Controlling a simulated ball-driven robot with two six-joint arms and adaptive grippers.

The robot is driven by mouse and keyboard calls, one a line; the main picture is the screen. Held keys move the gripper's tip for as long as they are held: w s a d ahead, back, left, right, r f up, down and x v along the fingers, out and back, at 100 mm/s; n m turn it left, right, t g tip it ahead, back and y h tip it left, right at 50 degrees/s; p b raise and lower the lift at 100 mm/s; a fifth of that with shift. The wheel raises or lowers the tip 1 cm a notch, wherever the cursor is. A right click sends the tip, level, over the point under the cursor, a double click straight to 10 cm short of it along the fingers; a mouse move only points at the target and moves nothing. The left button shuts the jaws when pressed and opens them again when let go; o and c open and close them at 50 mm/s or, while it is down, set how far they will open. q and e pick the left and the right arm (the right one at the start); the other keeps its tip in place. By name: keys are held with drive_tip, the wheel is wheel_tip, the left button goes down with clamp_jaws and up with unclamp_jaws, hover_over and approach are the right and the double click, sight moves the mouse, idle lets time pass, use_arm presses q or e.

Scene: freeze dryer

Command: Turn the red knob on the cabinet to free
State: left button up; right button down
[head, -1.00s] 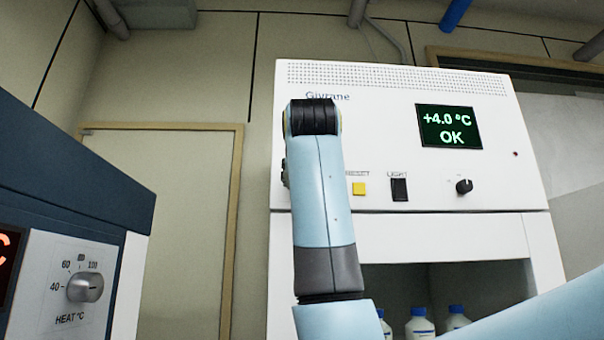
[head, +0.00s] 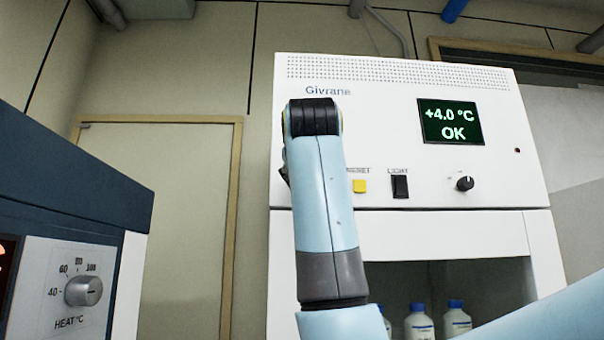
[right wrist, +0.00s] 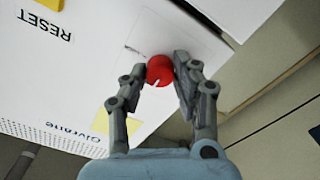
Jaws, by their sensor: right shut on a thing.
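The red knob (right wrist: 160,71) is on the white cabinet face in the right wrist view, with a short white mark on its lower edge. My right gripper (right wrist: 161,76) is shut on the red knob, one finger on each side. In the head view an arm of mine stands in front of the left part of the white cabinet (head: 400,234), and the red knob is hidden there. My left gripper is not in view.
The cabinet has a display (head: 450,122) reading +4.0 °C OK, a yellow RESET button (head: 360,186), a black LIGHT switch (head: 400,187) and a black dial (head: 465,184). Bottles (head: 419,325) stand in its opening. A blue unit with a heat dial (head: 83,291) is at left.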

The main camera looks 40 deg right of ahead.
idle(0.4)
drive_tip(key=c, duration=1)
unclamp_jaws()
drive_tip(key=v, duration=0.7)
drive_tip(key=shift+s+a, duration=0.1)
drive_tip(key=shift+s, duration=0.1)
